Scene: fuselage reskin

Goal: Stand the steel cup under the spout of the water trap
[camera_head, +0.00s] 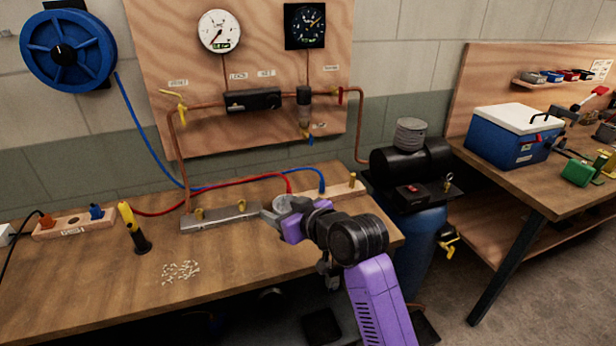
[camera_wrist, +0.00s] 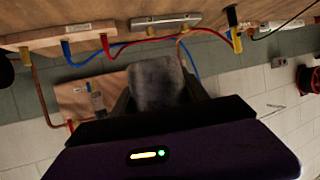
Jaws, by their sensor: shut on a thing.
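The steel cup (camera_wrist: 157,82) is a dull grey cylinder between the two fingers of my gripper (camera_wrist: 158,98) in the wrist view. My gripper (camera_head: 285,212) is shut on it. In the head view the cup (camera_head: 283,203) is mostly hidden by the gripper, over the back part of the bench. The water trap (camera_head: 304,106) hangs on the wooden panel, up and slightly right of my gripper. Its spout (camera_head: 310,139) is at its lower end, with yellow and blue parts. The trap also shows in the wrist view (camera_wrist: 97,100), left of the cup.
Red (camera_head: 240,180) and blue hoses run along the back of the workbench (camera_head: 230,265). A metal manifold bar (camera_head: 220,217) and a wooden strip (camera_head: 345,190) lie near my gripper. A yellow-black tool (camera_head: 134,228) stands at left beside small scattered pieces. A compressor (camera_head: 410,160) stands right.

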